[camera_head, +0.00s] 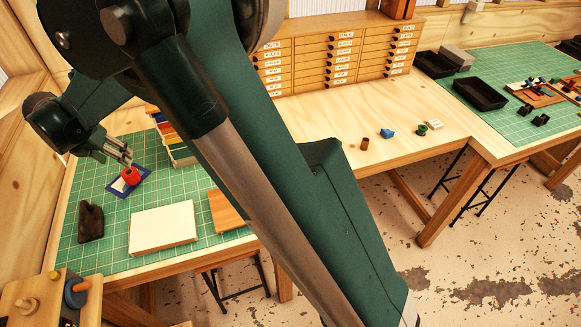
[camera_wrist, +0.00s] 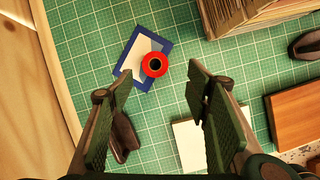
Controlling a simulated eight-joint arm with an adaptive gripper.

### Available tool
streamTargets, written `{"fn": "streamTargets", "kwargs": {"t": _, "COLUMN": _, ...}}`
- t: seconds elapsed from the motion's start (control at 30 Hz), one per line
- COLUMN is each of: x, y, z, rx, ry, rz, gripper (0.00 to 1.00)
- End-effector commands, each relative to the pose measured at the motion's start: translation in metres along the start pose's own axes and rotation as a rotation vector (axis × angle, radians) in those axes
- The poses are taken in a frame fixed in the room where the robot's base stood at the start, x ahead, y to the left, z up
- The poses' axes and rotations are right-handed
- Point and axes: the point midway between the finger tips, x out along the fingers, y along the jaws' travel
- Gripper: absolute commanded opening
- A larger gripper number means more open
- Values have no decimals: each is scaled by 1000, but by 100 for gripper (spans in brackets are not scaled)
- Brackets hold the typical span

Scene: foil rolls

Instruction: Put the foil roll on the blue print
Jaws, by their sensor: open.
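The red foil roll (camera_wrist: 154,65) stands upright, its dark hole facing up, over the right part of the blue-bordered print (camera_wrist: 137,40). Its right side overlaps the print's border in the wrist view. In the head view the roll (camera_head: 131,177) also appears on the print (camera_head: 119,187), on the green mat. My gripper (camera_wrist: 158,75) is open and empty, its fingers wide apart. In the head view my gripper (camera_head: 128,163) is just above the roll. The roll shows between and beyond the fingertips, with no finger visibly touching it.
A white block (camera_head: 162,228) and a wooden board (camera_head: 230,212) lie nearer the front. A dark object (camera_head: 91,220) stands at the left. A rack of coloured pieces (camera_head: 170,130) stands behind the print. Bare mat surrounds the print.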

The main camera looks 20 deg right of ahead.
Motion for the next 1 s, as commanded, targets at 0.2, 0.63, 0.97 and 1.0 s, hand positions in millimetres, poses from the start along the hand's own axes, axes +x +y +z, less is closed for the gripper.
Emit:
{"fn": "streamTargets", "kwargs": {"t": 0.2, "x": -21, "y": -40, "z": 20, "rx": 141, "ry": 3, "rz": 10, "gripper": 48}}
{"fn": "streamTargets", "kwargs": {"t": 0.63, "x": -76, "y": -153, "z": 54, "rx": 568, "ry": 15, "rz": 45, "gripper": 48}}
{"fn": "streamTargets", "kwargs": {"t": 0.97, "x": -112, "y": -241, "z": 63, "rx": 902, "ry": 26, "rz": 72, "gripper": 48}}
{"fn": "streamTargets", "kwargs": {"t": 1.0, "x": -116, "y": -251, "z": 63, "rx": 942, "ry": 27, "rz": 76, "gripper": 48}}
